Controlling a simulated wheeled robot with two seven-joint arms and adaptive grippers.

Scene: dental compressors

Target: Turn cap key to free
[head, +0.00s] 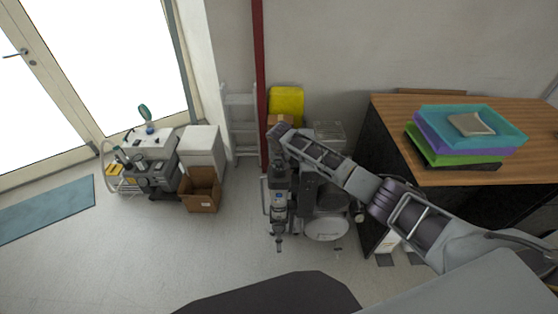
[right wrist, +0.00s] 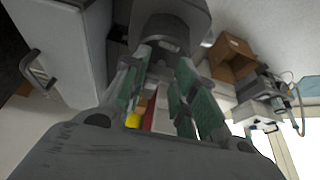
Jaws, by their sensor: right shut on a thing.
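My right arm reaches in from the right in the head view. Its right gripper (head: 279,242) points down just left of the dark and pale compressor (head: 326,228) on the floor. In the right wrist view the green-padded fingers of this gripper (right wrist: 167,75) close around a dark grey rounded part, which I take to be the cap key (right wrist: 172,28). Its outline and the way it is turned are hard to make out. In the head view I cannot make the key out at the fingertips. My left gripper is not in view.
A wooden desk (head: 390,120) with stacked coloured trays (head: 470,135) stands at the right. A red pipe (head: 260,80) rises behind the gripper. An open cardboard box (head: 201,190), a white cabinet (head: 202,148) and a second machine (head: 150,165) stand at the left. The front floor is clear.

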